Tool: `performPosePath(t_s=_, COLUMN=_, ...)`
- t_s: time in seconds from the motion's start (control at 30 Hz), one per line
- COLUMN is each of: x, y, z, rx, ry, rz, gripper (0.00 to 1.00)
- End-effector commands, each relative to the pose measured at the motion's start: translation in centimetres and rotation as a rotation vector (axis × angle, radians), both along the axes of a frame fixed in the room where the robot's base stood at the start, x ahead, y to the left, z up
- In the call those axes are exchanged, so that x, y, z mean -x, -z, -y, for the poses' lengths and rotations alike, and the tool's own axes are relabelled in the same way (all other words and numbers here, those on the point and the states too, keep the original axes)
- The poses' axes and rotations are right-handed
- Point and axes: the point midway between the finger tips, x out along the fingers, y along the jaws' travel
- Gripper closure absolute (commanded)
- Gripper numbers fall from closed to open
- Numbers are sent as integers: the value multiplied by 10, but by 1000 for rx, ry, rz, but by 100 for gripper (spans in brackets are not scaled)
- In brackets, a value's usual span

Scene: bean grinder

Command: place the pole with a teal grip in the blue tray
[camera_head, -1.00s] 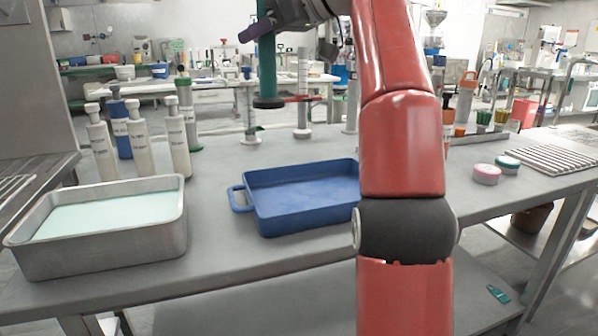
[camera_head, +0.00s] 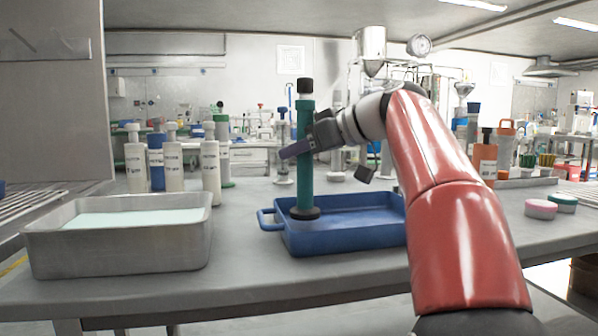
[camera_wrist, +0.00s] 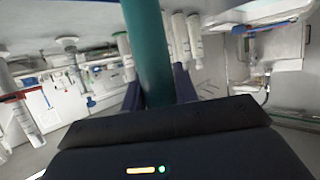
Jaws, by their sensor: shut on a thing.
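The pole with a teal grip (camera_head: 305,170) stands upright in the head view, with a black cap on top and a dark round base. My gripper (camera_head: 297,149) is shut on the teal grip at about its middle. The teal grip also shows in the wrist view (camera_wrist: 148,50), between the fingers. The pole's base appears over the left part of the blue tray (camera_head: 345,237); I cannot tell whether it touches the tray floor. The tray lies on the grey table, with its handle on the left. My arm hides its right end.
A metal pan (camera_head: 120,250) with pale liquid is left of the tray. Several bottles (camera_head: 173,165) stand behind the pan.

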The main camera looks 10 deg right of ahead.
Motion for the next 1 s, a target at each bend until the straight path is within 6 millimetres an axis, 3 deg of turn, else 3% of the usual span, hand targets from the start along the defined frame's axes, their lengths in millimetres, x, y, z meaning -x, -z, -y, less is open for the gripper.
performPosePath(t_s=0.03, x=1, y=11, z=-1, rx=-2, ry=-1, rz=0, gripper=100)
performPosePath(t_s=0.13, x=1, y=20, z=-1, rx=0, ry=-1, rz=0, gripper=100)
performPosePath(t_s=0.5, x=0, y=23, z=0, rx=0, ry=0, rz=1, gripper=100)
performPosePath(t_s=0.53, x=0, y=23, z=0, rx=0, ry=0, rz=0, gripper=68)
performPosePath(t_s=0.67, x=0, y=22, z=0, rx=1, ry=0, rz=-1, gripper=51)
performPosePath(t_s=1.0, x=0, y=19, z=0, rx=0, ry=0, rz=0, gripper=49)
